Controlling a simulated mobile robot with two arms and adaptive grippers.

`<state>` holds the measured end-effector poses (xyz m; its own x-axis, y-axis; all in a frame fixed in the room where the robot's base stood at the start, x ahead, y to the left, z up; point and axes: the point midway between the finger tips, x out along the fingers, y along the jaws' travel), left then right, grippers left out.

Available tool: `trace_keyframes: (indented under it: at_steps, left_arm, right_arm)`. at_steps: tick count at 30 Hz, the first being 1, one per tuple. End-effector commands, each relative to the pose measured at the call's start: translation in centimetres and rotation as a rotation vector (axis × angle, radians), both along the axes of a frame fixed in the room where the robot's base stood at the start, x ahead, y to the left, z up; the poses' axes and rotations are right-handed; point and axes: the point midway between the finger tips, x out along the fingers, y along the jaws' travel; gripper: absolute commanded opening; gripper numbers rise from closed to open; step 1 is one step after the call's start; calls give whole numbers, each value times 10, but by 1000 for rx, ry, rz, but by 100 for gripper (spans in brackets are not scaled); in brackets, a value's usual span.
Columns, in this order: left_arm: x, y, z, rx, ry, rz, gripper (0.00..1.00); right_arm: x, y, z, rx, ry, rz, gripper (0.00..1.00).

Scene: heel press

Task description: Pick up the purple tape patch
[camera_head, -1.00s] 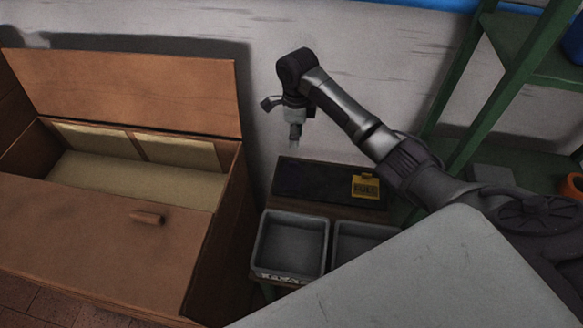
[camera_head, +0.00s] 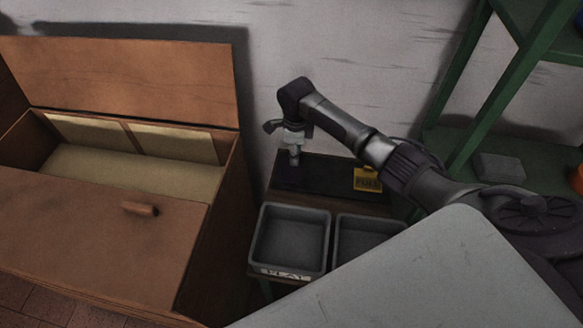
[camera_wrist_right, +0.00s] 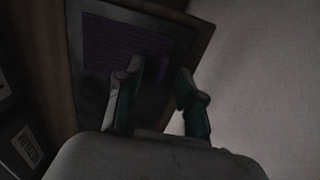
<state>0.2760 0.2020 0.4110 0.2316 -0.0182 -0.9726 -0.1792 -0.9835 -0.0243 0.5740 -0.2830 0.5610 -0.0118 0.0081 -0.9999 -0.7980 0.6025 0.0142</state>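The purple tape patch (camera_wrist_right: 112,48) shows in the right wrist view as a dark purple, ribbed rectangle lying on a dark panel (camera_wrist_right: 95,105). In the head view the same panel (camera_head: 330,176) lies on a small stand behind two grey bins, and the patch is a faint purple area (camera_head: 285,180) at its left end. My right gripper (camera_head: 294,160) points down over that left end. In the wrist view its two fingers (camera_wrist_right: 160,78) are apart with nothing seen between them, near the patch's edge. I cannot tell whether they touch it. My left gripper is not in view.
A grey bin with a label (camera_head: 289,274) and a second grey bin (camera_head: 343,262) stand in front of the panel. An open wooden chest (camera_head: 190,285) is left; a green shelf (camera_head: 500,100) is right. A wall is behind.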

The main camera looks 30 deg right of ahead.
Motion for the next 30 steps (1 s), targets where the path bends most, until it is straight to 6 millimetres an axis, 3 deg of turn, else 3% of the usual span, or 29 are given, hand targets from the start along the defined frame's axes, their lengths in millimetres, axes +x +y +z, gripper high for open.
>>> trace_keyframes:
  at_steps: [6, 13, 28, 30]
  left_arm:
    - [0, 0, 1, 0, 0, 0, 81]
    - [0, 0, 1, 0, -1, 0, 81]
    - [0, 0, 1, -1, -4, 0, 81]
    - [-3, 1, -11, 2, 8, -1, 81]
  right_arm:
    - [0, 0, 0, 0, 0, 0, 38]
    - [0, 0, 0, 0, 0, 0, 0]
    - [0, 0, 7, 2, -1, 1, 0]
    - [0, 0, 14, 2, -1, 0, 0]
